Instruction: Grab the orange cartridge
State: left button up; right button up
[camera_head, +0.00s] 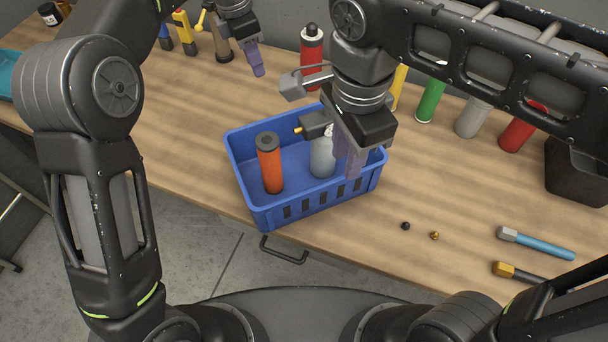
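The orange cartridge (271,168) has a dark cap and stands upright in the left part of the blue crate (274,215). A grey cylinder (322,160) stands to its right in the same crate, partly hidden by my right gripper. My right gripper (352,164) points down over the right part of the crate, to the right of the orange cartridge and apart from it. Its fingers overlap in view, so its opening is unclear. My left gripper (257,68) hangs behind the crate toward the back of the table, away from the cartridge. Its opening is also unclear.
Behind the crate stand a red bottle (311,55), a green cylinder (430,101) and a red cylinder (522,128). A black bin (577,172) is at the right. A blue-handled tool (535,243) lies front right. The wooden table (170,130) is clear left of the crate.

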aim_at(267, 142)
jog(key=k+j, duration=0.15)
jog(key=k, duration=0.35)
jog(key=k+j, duration=0.15)
jog(key=k, duration=0.35)
